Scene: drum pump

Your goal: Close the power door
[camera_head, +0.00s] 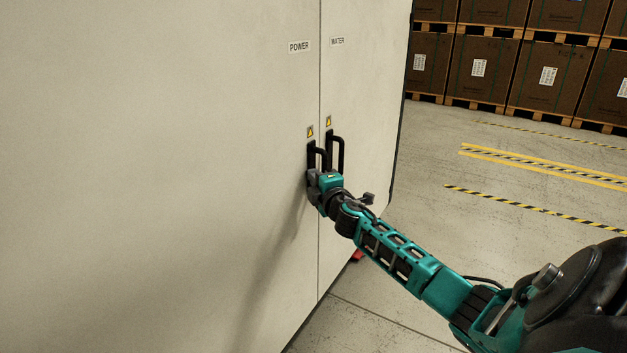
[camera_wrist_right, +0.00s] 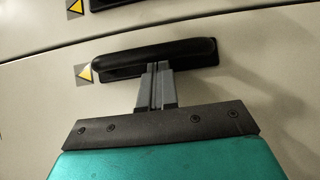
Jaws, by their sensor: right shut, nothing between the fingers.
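The power door (camera_head: 200,150) is the large beige panel on the left, labelled POWER. It looks flush with the neighbouring panel, with a thin seam between them. Its black handle (camera_head: 311,152) is partly hidden by my right gripper (camera_head: 312,182), which is at the handle's lower part. In the right wrist view the grey fingers of this gripper (camera_wrist_right: 157,72) are together, and their tips meet or overlap the black handle (camera_wrist_right: 190,54) near its middle. Whether they touch it is hard to tell. My left gripper is out of view.
The water door (camera_head: 365,90) with its own black handle (camera_head: 341,152) stands right beside the seam. Open concrete floor with yellow-black striped lines (camera_head: 540,165) lies to the right. Stacked brown crates on pallets (camera_head: 480,65) stand behind.

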